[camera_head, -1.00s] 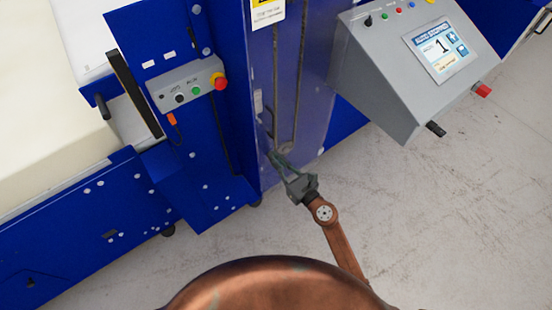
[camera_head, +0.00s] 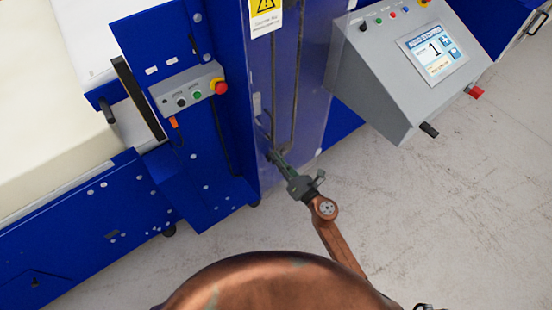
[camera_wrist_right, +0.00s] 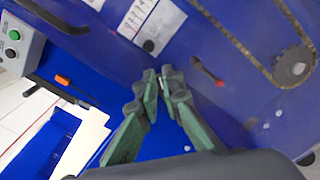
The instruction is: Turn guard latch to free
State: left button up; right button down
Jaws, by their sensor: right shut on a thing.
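My right gripper (camera_head: 272,156) is at the lower front of the blue guard (camera_head: 310,100), near its left edge. In the right wrist view its green fingers (camera_wrist_right: 164,82) are closed together, with a narrow gap at the tips. They are shut on a small part there, which I take to be the guard latch; the fingertips hide most of it. A dark lever with a red end (camera_wrist_right: 207,72) shows just right of the fingers, apart from them. My left gripper is not in view.
A control box with a red stop button (camera_head: 219,86) is left of the guard. A grey console with a screen (camera_head: 433,50) stands at the right. A chain and sprocket (camera_wrist_right: 294,67) show behind the guard. The floor at right is clear.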

jog(key=m, duration=0.2)
jog(key=m+p, duration=0.1)
jog(key=m, duration=0.2)
jog(key=shift+w+d+f+m+p, duration=0.15)
jog(key=shift+d+f+m+p, duration=0.1)
jog(key=shift+m+p, duration=0.1)
jog(key=shift+f+m+p, duration=0.2)
jog(key=shift+m+p, duration=0.25)
jog(key=shift+m, duration=0.7)
jog(key=shift+f+m+p, duration=0.2)
jog(key=shift+m+p, duration=0.2)
jog(key=shift+m, duration=0.7)
jog(key=c, duration=2.1)
grip_release()
jog(key=v, duration=1.2)
